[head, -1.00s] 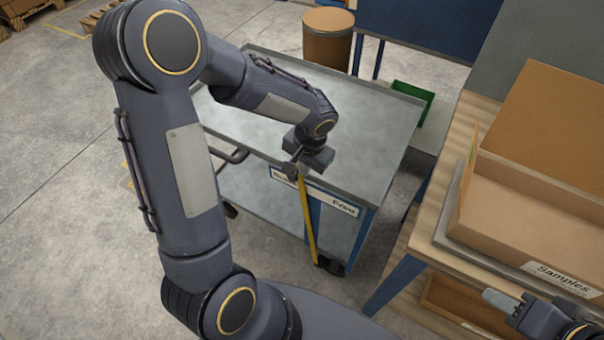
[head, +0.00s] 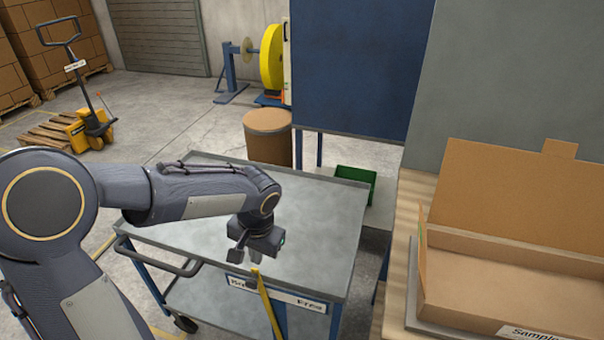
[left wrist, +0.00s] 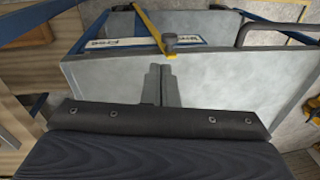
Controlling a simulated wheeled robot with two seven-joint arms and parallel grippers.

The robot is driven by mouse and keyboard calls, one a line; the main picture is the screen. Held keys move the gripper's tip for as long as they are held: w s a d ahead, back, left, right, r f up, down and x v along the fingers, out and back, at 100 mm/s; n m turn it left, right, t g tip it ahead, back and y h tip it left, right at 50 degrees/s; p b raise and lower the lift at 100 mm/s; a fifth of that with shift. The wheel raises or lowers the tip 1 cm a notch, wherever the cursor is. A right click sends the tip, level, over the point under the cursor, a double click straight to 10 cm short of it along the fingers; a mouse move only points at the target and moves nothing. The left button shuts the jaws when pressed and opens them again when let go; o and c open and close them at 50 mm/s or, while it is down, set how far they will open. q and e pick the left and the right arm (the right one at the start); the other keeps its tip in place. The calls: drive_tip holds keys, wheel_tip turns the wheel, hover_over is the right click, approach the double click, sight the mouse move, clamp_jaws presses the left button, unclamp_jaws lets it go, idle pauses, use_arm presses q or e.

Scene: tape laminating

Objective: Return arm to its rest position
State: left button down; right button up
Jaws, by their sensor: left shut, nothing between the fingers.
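My left arm comes in from the left in the head view, bent at the elbow. My left gripper (head: 246,259) hangs over the front part of the grey metal cart (head: 322,205), fingers down. In the left wrist view its two fingers (left wrist: 160,84) are together with nothing between them, above the grey cart top (left wrist: 220,85). A yellow strip (head: 268,308) runs down at the cart's front edge, just below the gripper; it also shows in the left wrist view (left wrist: 148,28). My right gripper is out of view.
An open cardboard box (head: 500,270) labelled Samples stands on the wooden bench (head: 408,215) at the right. A green bin (head: 356,184), a brown drum (head: 268,137) and a blue panel (head: 360,65) are behind the cart. Most of the cart top is bare.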

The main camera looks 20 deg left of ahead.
use_arm(q)
drive_tip(key=s+d+r+n+t+h, duration=0.1)
drive_tip(key=s+r+t+h, duration=0.1)
drive_tip(key=s, duration=0.7)
drive_tip(key=s+d+r+n+t+h, duration=0.1)
drive_tip(key=s+r+n+t+h, duration=0.1)
drive_tip(key=s+r, duration=0.3)
drive_tip(key=s+h, duration=0.1)
drive_tip(key=s, duration=0.2)
drive_tip(key=shift+s+d+t, duration=0.15)
drive_tip(key=shift+s+t, duration=0.25)
